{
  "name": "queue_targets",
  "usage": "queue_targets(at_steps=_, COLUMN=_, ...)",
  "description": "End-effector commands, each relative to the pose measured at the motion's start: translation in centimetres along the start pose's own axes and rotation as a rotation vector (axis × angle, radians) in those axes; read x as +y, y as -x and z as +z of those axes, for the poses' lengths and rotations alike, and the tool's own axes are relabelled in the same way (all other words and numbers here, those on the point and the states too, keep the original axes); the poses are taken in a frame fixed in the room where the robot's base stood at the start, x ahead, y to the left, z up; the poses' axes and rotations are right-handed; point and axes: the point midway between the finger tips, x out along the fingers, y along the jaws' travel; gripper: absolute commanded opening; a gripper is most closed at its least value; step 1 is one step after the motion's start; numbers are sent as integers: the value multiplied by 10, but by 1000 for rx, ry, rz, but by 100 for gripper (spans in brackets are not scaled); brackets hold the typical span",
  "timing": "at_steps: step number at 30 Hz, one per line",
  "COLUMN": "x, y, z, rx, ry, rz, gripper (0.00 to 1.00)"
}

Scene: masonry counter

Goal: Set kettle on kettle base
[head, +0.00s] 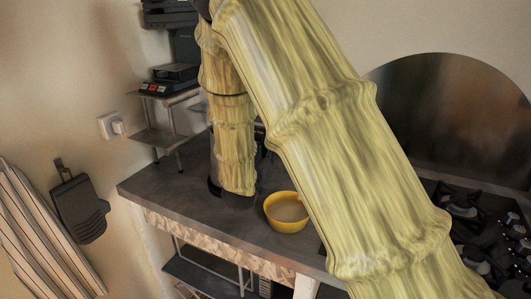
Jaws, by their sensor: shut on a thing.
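My arm's far yellow link hangs down over the back part of the counter, and the near link crosses the middle of the head view. At the lower end of the far link, dark parts of my gripper (236,199) show low over the counter top. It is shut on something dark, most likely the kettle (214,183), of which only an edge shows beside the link. My arm hides most of it. I cannot make out the kettle base, and I cannot tell whether the kettle touches anything beneath it.
A yellow bowl (287,212) stands on the dark counter (165,188), right of my gripper. A small rack (160,135) with a black appliance (172,78) stands at the back left. A gas hob (465,205) is at the right. The counter's left end is clear.

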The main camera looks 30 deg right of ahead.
Motion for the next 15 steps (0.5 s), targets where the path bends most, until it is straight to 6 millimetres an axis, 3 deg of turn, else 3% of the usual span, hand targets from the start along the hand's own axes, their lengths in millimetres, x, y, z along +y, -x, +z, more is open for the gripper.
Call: queue_targets(at_steps=15, x=0, y=-1, z=5, rx=4, ry=-3, rz=0, gripper=0)
